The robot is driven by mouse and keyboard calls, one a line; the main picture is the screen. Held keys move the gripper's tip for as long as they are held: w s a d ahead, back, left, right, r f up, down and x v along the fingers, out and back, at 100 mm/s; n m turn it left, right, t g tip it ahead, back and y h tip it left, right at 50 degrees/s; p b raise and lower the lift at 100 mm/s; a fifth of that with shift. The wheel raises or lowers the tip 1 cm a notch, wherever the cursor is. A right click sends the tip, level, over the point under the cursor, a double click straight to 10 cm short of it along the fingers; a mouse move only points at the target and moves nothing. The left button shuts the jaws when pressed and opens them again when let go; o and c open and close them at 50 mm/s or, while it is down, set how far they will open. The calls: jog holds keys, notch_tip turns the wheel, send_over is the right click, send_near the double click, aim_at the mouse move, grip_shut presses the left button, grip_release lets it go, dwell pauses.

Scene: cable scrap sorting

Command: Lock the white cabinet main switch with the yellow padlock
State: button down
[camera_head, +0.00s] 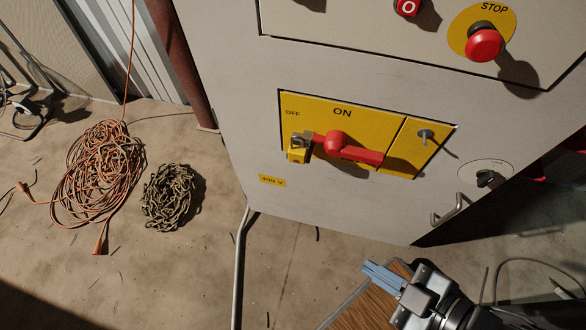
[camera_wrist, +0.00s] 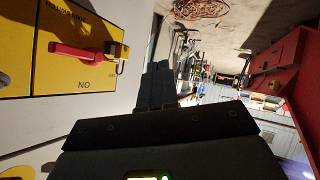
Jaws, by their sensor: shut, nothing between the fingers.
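The white cabinet (camera_head: 235,85) carries a yellow switch plate (camera_head: 318,105) marked OFF at left and ON at top. The red main switch handle (camera_head: 345,147) lies roughly sideways across the plate; it also shows in the wrist view (camera_wrist: 75,52). The yellow padlock (camera_head: 297,156) is at the handle's left end, beside a grey metal piece; it also shows in the wrist view (camera_wrist: 125,51). I cannot tell whether its shackle is closed. My gripper (camera_head: 370,269) is shut and empty, below and right of the plate, apart from the padlock and handle; its fingers show in the wrist view (camera_wrist: 158,68).
A peg (camera_head: 425,134) sticks out from the plate's right part. A red STOP button (camera_head: 484,44) and a cabinet handle (camera_head: 452,210) also protrude. A wooden surface (camera_head: 365,307) is beside my gripper. Orange cable (camera_head: 100,175) and a chain (camera_head: 170,196) lie on the floor.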

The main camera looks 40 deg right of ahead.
notch_tip(320, 180, down, 10)
jog(key=w+a+n+g+h, duration=0.1)
jog(key=n+g, duration=0.2)
jog(key=n, duration=0.3)
jog(key=n+t+h+p, duration=0.2)
jog(key=n+h+p, duration=0.1)
jog(key=n+h, duration=1.15)
send_near(298, 159)
jog(key=shift+m, duration=0.45)
jog(key=p+x, duration=0.1)
jog(key=x, duration=0.5)
jog(key=shift+w+d+f, duration=0.1)
jog(key=shift+w+d, duration=0.2)
jog(key=shift+p+x, duration=0.45)
jog(key=shift+x, duration=0.6)
